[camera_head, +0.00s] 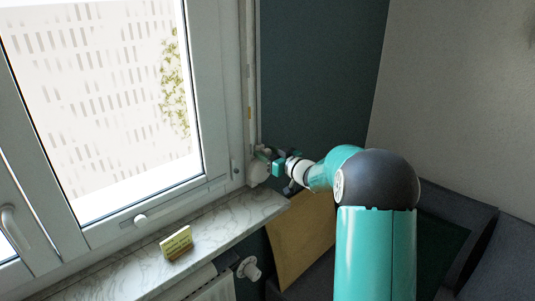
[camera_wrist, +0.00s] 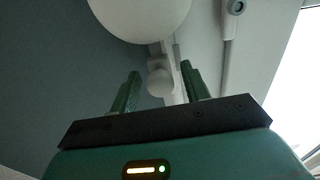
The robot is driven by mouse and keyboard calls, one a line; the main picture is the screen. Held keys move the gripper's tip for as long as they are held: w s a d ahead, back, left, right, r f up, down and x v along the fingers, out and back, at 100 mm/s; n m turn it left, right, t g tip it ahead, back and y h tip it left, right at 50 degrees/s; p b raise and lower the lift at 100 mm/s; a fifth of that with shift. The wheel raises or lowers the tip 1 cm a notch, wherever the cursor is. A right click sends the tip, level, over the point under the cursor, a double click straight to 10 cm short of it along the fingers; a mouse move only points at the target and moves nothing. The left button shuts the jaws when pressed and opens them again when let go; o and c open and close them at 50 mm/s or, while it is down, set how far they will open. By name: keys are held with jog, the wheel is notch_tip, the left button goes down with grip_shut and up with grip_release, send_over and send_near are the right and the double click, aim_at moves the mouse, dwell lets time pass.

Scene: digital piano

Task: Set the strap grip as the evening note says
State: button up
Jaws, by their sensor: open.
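A pale vertical strap or rail (camera_head: 250,90) runs down the wall beside the window. A rounded white housing (camera_head: 257,173) sits near its lower end. My gripper (camera_head: 268,157) is at this housing, at the end of my outstretched arm. In the wrist view my gripper (camera_wrist: 160,74) has its two green fingers apart. A small white knob-like piece, perhaps the strap grip (camera_wrist: 160,82), shows between them; I cannot tell whether they touch it. The large white round housing (camera_wrist: 140,14) is at the top of that view. A small yellow note (camera_head: 177,243) stands on the sill; its writing is too small to read.
The marble window sill (camera_head: 225,222) is mostly clear. The window (camera_head: 100,100) is closed, with a handle (camera_head: 12,225) at left. A radiator valve (camera_head: 248,268) sticks out below the sill. A tan panel (camera_head: 303,235) and dark furniture (camera_head: 455,222) stand below at right.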

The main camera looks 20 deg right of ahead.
grip_shut()
notch_tip(320, 180, up, 27)
jog(key=shift+f, duration=0.1)
dwell(0.5)
grip_release()
jog(key=shift+s, duration=0.1)
jog(key=shift+f, duration=0.1)
jog(key=v, duration=1.3)
jog(key=shift+s, duration=0.25)
jog(key=shift+d+f, duration=0.1)
jog(key=shift+d, duration=0.05)
